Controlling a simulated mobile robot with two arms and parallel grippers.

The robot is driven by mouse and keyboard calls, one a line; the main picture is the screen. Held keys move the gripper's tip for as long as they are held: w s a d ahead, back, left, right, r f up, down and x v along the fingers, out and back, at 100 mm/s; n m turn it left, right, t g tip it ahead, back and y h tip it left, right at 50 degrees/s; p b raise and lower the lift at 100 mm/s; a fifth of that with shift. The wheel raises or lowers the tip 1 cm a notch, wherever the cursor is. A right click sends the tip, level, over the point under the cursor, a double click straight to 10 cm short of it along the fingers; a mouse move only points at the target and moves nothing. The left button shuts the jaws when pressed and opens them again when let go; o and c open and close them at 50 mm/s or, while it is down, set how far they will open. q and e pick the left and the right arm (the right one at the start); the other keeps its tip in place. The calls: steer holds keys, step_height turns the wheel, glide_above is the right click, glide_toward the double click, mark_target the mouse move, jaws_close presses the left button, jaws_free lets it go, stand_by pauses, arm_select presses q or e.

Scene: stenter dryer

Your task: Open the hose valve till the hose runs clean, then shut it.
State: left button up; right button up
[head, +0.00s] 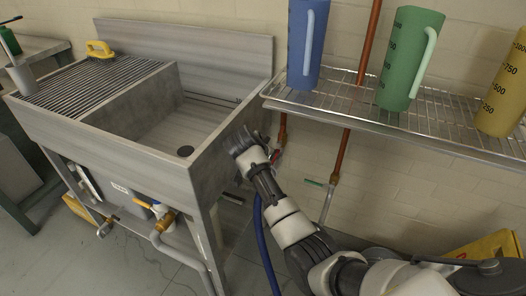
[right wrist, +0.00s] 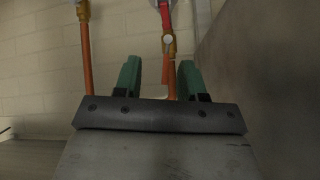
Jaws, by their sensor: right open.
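In the right wrist view, a brass valve with a red lever (right wrist: 166,68) sits on a copper pipe, between and beyond my fingertips. My right gripper (right wrist: 160,75) is open, with one green-padded finger to each side of the lever; I cannot tell whether either touches it. In the head view my right gripper (head: 240,142) is at the right end of the sink, and a little red shows just beyond it. A blue hose (head: 262,232) hangs down behind my right wrist; its end is hidden. No water is seen running. My left gripper is not in view.
The steel sink (head: 190,170) stands close left of my right gripper. A wire shelf (head: 350,112) with a blue jug (head: 305,45), a green jug (head: 408,60) and a yellow jug (head: 505,90) is above right.

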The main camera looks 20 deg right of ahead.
steer(key=shift+f, duration=0.1)
stand_by(0.4)
